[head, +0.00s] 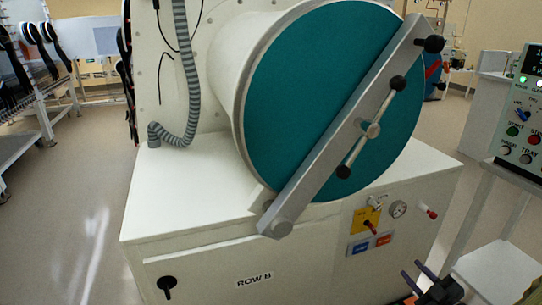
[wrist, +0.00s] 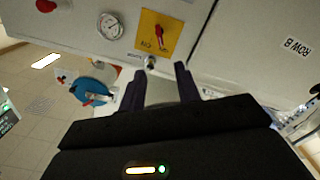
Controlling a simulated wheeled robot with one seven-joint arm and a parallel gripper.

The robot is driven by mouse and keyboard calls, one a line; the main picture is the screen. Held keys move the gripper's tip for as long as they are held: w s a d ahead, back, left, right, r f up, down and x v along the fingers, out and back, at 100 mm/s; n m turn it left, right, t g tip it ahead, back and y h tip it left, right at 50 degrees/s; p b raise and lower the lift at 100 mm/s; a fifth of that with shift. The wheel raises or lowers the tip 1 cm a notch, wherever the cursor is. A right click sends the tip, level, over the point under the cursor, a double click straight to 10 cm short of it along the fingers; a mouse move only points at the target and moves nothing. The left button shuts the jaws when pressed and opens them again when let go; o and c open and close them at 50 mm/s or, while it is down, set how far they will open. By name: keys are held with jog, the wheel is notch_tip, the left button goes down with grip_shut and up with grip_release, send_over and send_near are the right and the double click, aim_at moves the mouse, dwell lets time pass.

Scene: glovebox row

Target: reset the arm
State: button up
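My gripper (head: 413,270) shows at the bottom right of the head view, in front of the white cabinet's front panel. In the wrist view its two dark fingers (wrist: 160,75) stand apart with nothing between them, so it is open and empty. Past the fingertips is a yellow plate (wrist: 170,22) with a red switch handle (wrist: 159,36). The plate also shows in the head view (head: 361,216), above and left of the gripper. I cannot tell the exact gap to the panel.
The glovebox cabinet (head: 190,205) carries a large teal round door (head: 310,80) with a grey bar (head: 335,135) across it. A gauge (head: 398,209) and a red knob (head: 432,212) sit on the panel. A control box (head: 518,125) on a stand is at right. Floor is clear at left.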

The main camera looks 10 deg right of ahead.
jog(key=w+a+m+g+h, duration=0.3)
jog(key=w+a+g, duration=0.5)
jog(key=w+a, duration=0.4)
jog(key=s+a+r+m+g, duration=0.15)
jog(key=s+a, duration=0.25)
jog(key=a, duration=0.4)
jog(key=s+a+r+m+g+y, duration=0.1)
jog(key=s+a+g, duration=0.2)
jog(key=s+a, duration=0.3)
jog(key=s+a+r+m+g, duration=0.1)
jog(key=s+a+m+g, duration=0.15)
jog(key=a, duration=0.65)
notch_tip(320, 180, up, 31)
jog(key=s+n+p, duration=0.1)
jog(key=p, duration=3)
jog(key=shift+f, duration=0.2)
